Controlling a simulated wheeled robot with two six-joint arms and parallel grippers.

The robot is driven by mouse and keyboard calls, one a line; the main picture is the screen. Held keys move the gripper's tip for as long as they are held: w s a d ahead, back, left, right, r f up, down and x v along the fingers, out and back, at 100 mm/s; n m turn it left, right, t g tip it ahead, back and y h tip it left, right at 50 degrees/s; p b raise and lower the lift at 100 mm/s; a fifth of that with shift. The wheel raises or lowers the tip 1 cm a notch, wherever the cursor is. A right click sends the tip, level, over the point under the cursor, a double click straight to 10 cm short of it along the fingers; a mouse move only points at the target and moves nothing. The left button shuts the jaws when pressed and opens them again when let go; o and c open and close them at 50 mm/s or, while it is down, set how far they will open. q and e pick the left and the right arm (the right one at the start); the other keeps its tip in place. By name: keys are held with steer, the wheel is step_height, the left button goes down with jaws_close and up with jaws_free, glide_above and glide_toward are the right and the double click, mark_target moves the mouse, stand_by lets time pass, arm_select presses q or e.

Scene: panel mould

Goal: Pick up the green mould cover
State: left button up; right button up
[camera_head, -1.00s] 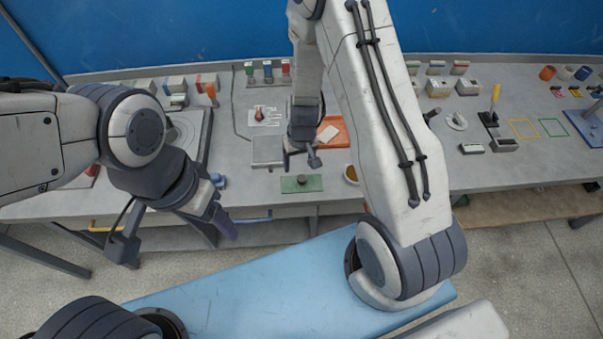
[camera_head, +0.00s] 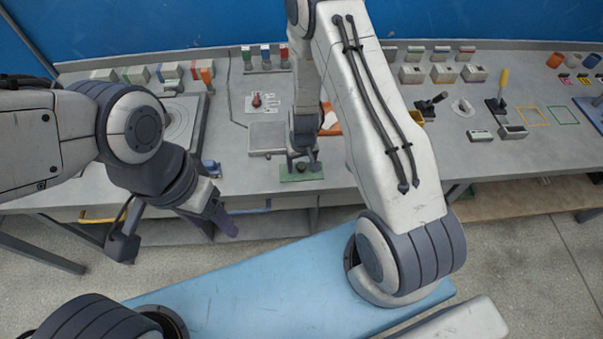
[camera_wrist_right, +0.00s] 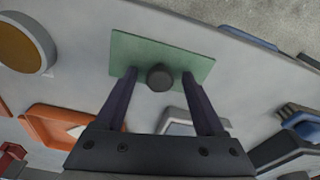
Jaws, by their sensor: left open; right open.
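The green mould cover (camera_head: 301,173) is a flat green plate lying near the front edge of the table. In the right wrist view the cover (camera_wrist_right: 195,62) shows a dark round knob (camera_wrist_right: 160,77) on it. My right gripper (camera_head: 303,163) is over the cover. In the right wrist view its open fingers (camera_wrist_right: 160,80) appear on either side of the knob, with nothing between them gripped. I cannot tell whether they touch the plate. My left gripper (camera_head: 178,238) is open and empty, in front of the table's edge at the left, away from the cover.
A grey square mould block (camera_head: 267,138) lies just behind the cover. An orange tray (camera_head: 331,128) is partly hidden behind my right arm. A blue item (camera_head: 211,168) stands left of the cover.

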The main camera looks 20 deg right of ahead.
steer(key=shift+f, duration=0.25)
jaws_close()
steer(key=shift+r, duration=0.1)
